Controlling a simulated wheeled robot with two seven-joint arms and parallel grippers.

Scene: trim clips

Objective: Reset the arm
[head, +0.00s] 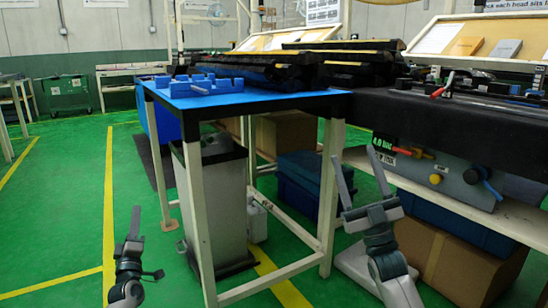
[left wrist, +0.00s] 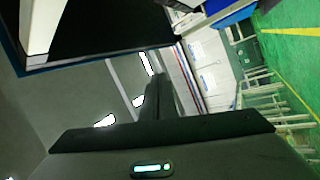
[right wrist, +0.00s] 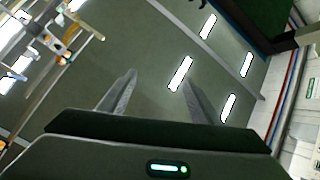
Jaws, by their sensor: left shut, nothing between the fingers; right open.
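My left gripper (head: 135,212) is low at the left in the head view, in front of the green floor and left of the table. Its fingers are together and empty; they also show closed in the left wrist view (left wrist: 158,78). My right gripper (head: 353,156) is in front of the gap between the blue-topped table (head: 255,103) and the black bench (head: 470,125). Its fingers point up and stand apart with nothing between them. In the right wrist view (right wrist: 159,78) they are also spread and empty.
Blue blocks (head: 200,84) and black trim parts (head: 265,68) lie on the table. Below it stand a grey metal bin (head: 215,195) and blue crates (head: 305,185). A cardboard box (head: 450,260) sits under the bench. Open green floor (head: 60,220) lies left.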

